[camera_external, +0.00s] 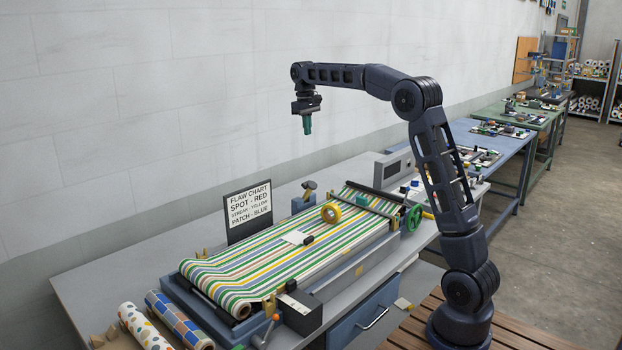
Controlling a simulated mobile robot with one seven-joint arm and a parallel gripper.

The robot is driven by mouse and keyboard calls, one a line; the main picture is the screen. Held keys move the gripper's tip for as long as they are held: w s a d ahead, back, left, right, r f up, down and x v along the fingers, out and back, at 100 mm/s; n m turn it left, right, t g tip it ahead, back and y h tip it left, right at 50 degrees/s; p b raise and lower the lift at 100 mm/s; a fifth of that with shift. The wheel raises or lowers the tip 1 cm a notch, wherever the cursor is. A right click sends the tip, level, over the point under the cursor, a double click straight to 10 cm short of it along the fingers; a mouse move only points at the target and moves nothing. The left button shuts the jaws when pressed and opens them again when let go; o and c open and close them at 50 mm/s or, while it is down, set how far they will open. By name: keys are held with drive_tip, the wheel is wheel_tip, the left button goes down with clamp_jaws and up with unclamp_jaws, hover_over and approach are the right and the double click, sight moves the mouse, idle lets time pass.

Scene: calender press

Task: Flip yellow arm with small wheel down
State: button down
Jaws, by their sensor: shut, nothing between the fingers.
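My gripper (307,126) hangs with its green fingertips pointing down, high above the far side of the press. Its fingers are shut and empty, and it touches nothing. The calender press (345,275) carries a striped cloth (265,262) over its bed. A yellow part (428,215) shows beside the green handwheel (413,218) at the right end of the press, partly behind my arm. It may be the yellow arm; its small wheel is too small to make out, and I cannot tell whether it is up or down.
A flaw chart sign (248,207) stands behind the press. Patterned rolls (150,327) lie at the front left. A blue drawer (362,312) is below. The air around my gripper is clear.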

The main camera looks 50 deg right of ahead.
drive_tip(key=w+d+f+g, duration=0.1)
drive_tip(key=w+d+f, duration=0.1)
drive_tip(key=w+f, duration=0.3)
drive_tip(key=w+d+f+g, duration=0.1)
drive_tip(key=w+d+f, duration=0.1)
drive_tip(key=w+f, duration=0.3)
drive_tip(key=shift+w+d+f, duration=0.3)
drive_tip(key=shift+w+f, duration=0.1)
drive_tip(key=shift+w, duration=1.25)
drive_tip(key=s+x, duration=0.2)
drive_tip(key=x, duration=1.1)
drive_tip(key=shift+s+r, duration=0.35)
drive_tip(key=shift+r, duration=0.1)
drive_tip(key=shift+s+r, duration=0.1)
